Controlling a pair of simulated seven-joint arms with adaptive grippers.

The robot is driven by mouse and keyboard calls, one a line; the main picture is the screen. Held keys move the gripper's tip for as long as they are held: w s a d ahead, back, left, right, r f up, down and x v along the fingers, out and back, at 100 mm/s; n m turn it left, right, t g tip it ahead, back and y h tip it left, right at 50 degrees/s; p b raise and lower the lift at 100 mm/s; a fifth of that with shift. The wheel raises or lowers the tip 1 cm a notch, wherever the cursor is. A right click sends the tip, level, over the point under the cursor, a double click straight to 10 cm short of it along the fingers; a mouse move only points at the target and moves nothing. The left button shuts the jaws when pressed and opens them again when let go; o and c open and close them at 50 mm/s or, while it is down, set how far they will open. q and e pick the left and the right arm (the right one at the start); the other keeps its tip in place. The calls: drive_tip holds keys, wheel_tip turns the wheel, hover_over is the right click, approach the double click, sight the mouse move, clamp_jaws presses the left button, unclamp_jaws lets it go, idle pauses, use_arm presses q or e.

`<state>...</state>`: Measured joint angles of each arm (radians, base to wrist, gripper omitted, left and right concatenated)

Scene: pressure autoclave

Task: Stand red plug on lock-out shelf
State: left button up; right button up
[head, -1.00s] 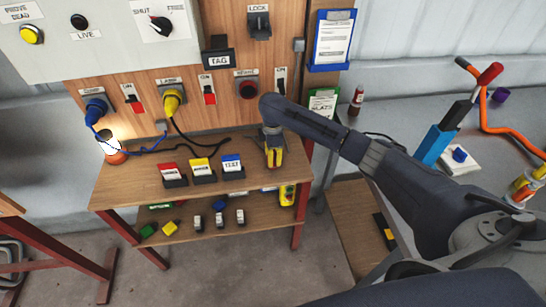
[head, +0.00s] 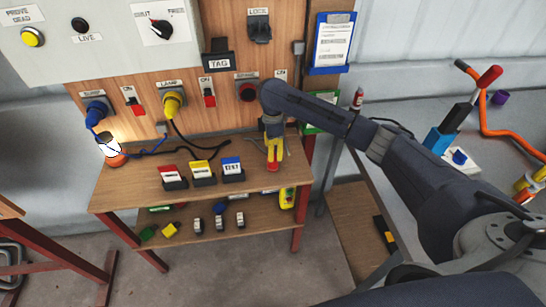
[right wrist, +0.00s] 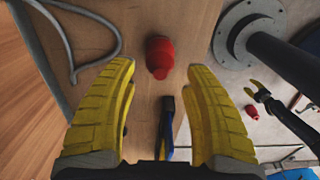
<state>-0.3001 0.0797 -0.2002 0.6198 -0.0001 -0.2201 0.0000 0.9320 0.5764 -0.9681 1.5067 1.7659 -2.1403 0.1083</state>
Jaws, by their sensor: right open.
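The red plug (head: 272,167) is on the right end of the upper wooden shelf (head: 130,187), just below my right gripper (head: 273,152) in the head view. In the right wrist view, the plug (right wrist: 160,57) shows beyond the two yellow fingers, midway between them, with a gap on both sides. My right gripper (right wrist: 160,110) is open and empty. A small dark part with yellow tips (right wrist: 257,90), at the right of the right wrist view, looks like my left gripper; its opening is too small to judge.
Red, yellow and blue tags (head: 203,173) stand left of the plug on the shelf. A grey cable (right wrist: 72,60) lies beside the plug. The socket panel (head: 215,125) rises behind. A lower shelf (head: 185,233) holds several small items. A lamp (head: 112,152) stands at the left.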

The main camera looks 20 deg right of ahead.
drive_tip(key=shift+r, duration=3.2)
